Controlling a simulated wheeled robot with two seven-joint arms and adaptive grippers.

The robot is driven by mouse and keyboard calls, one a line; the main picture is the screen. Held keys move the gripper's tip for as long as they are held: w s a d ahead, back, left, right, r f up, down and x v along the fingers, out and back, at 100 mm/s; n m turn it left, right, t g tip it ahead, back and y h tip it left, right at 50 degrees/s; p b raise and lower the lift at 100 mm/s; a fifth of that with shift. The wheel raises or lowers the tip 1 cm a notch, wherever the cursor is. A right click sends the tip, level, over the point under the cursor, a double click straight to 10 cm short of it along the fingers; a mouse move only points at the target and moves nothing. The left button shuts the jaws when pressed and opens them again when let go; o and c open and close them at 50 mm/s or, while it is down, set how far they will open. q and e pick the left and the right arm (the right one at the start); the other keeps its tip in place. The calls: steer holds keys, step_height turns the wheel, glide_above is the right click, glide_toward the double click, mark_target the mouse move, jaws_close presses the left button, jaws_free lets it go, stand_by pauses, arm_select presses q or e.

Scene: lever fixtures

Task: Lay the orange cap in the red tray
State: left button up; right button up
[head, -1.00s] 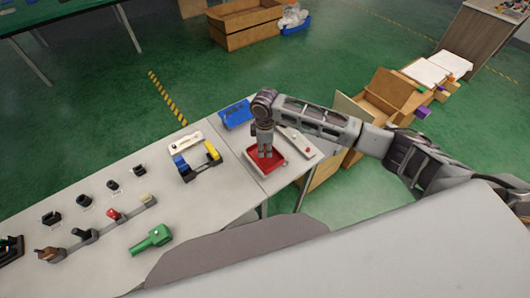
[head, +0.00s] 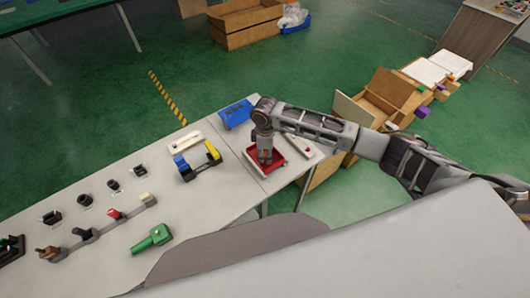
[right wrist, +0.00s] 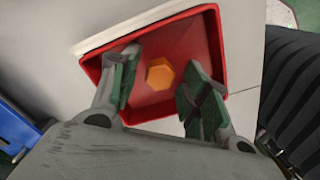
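The red tray (head: 262,168) stands on the right part of the pale table, and it fills the middle of the right wrist view (right wrist: 188,38). The orange cap (right wrist: 160,74) lies on the tray floor; in the head view I cannot make it out under my gripper. My right gripper (head: 264,158) points down over the tray. In the right wrist view its fingers (right wrist: 161,67) are spread apart, with the cap seen between them and clear space on both sides. My left gripper is not in view.
A blue bin (head: 236,113) stands behind the tray. A blue-and-yellow fixture (head: 198,160) and a white fixture (head: 186,142) stand to its left. A pale fixture (head: 300,147) is close right of the tray.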

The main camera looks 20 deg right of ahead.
mark_target(265, 154)
steer(key=shift+r, duration=0.1)
step_height(265, 154, up, 12)
steer(key=b, duration=0.1)
stand_by(0.9)
stand_by(0.5)
